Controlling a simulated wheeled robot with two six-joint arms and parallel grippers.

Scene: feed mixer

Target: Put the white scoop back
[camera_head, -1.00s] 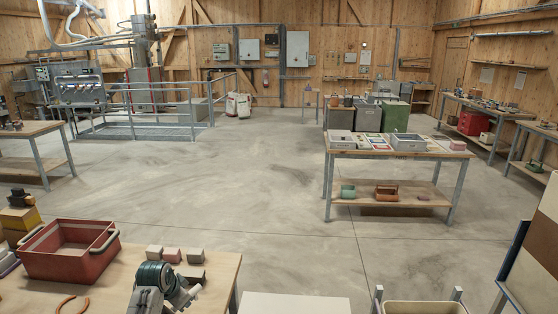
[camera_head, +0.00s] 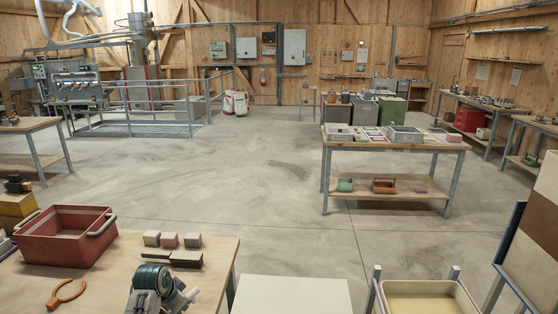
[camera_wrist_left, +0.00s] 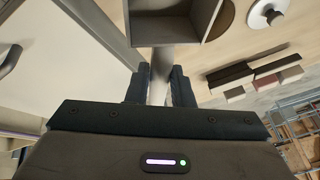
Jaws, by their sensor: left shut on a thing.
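My left gripper (camera_wrist_left: 160,92) is shut on a straight pale grey handle (camera_wrist_left: 161,72) in the left wrist view. The handle joins a square-sided, open pale grey scoop (camera_wrist_left: 158,30) at the top of that view, cut off by its edge. The scoop looks light grey in shadow rather than bright white. The wooden table top lies beyond and to the right of the scoop in that view; the gap between them cannot be judged. The scoop and the left fingertips cannot be made out in the head view. My right gripper is in neither view.
On the near table (camera_head: 215,250) stand a red crate (camera_head: 60,252), orange pliers (camera_head: 66,295), small blocks (camera_head: 169,240) and a dark bar (camera_head: 186,260). A white surface (camera_head: 293,296) and a beige bin (camera_head: 430,303) are at the front. Open floor (camera_head: 230,185) lies beyond.

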